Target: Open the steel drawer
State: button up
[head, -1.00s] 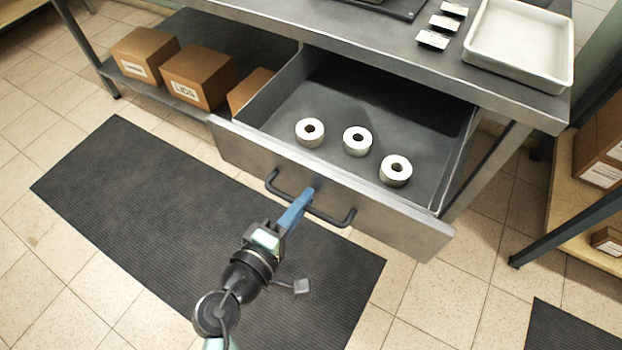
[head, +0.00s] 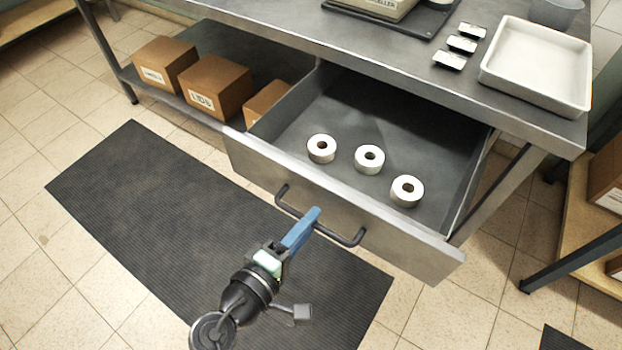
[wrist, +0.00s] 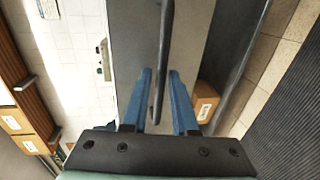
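The steel drawer (head: 345,205) under the workbench stands well open, its inside showing. Its front carries a dark bar handle (head: 343,236). Three white rings (head: 369,158) lie in a row inside. My gripper (head: 314,213) is at the middle of the handle, its blue fingers pointing toward the drawer front. In the wrist view, my gripper (wrist: 161,75) has its fingers apart on either side of the handle bar (wrist: 165,40). A gap shows on the left of the bar, so the fingers are not closed on it.
The workbench (head: 300,50) holds a white tray (head: 537,62) and small labelled items (head: 462,45). Cardboard boxes (head: 214,87) stand on its lower shelf. A dark ribbed mat (head: 150,200) covers the floor before the drawer. A shelf unit (head: 572,240) stands on the right.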

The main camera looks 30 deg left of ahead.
jog(key=v, duration=1.1)
jog(key=shift+s, duration=0.4)
jog(key=shift+w+r, duration=0.1)
jog(key=shift+w, duration=0.05)
